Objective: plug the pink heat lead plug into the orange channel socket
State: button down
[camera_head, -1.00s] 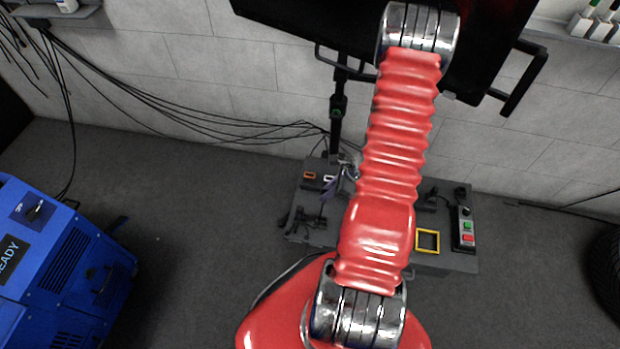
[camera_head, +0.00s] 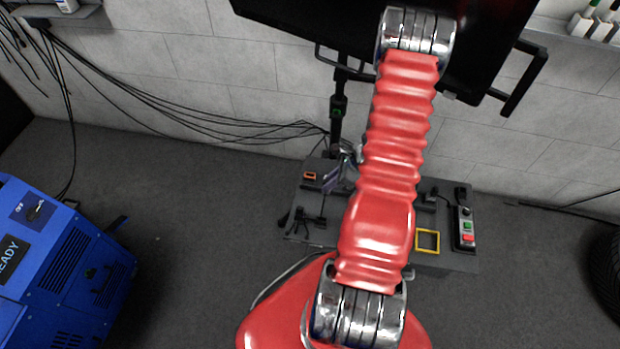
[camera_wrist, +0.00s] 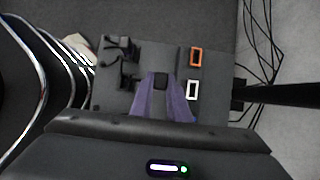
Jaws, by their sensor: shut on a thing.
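The orange channel socket (camera_head: 309,176) is an orange-rimmed opening at the left of the grey bench panel. It also shows in the wrist view (camera_wrist: 196,57), above a white-rimmed socket (camera_wrist: 193,90). My gripper, with purple fingers (camera_wrist: 161,92), is shut on a small dark plug-like block (camera_wrist: 160,80) between its fingertips. In the wrist view the block is left of the white socket and lower left of the orange one, apart from the orange one. I see no pink on it. In the head view my gripper (camera_head: 335,180) is right of the orange socket, partly behind my arm.
Black plugs with leads (camera_wrist: 123,48) stand at the panel's left in the wrist view. A yellow square frame (camera_head: 427,240) and a button box (camera_head: 466,229) are at the panel's right. A dark post (camera_head: 337,125) stands behind, with loose cables (camera_head: 200,112) along the wall.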

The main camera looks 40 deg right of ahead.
jog(key=shift+w+a, duration=0.1)
dwell(0.3)
jog(key=w+a, duration=0.4)
jog(key=w, duration=0.1)
jog(key=shift+w+a, duration=0.2)
jog(key=shift+w, duration=0.15)
dwell(1.0)
jog(key=shift+w+d, duration=0.1)
jog(key=w+d, duration=0.4)
jog(key=d, duration=0.2)
jog(key=shift+w, duration=0.25)
dwell(1.3)
jog(key=shift+f, duration=0.1)
jog(key=shift+f, duration=0.35)
jog(key=shift+f, duration=1.5)
dwell(0.7)
jog(key=c, duration=1.6)
grip_release()
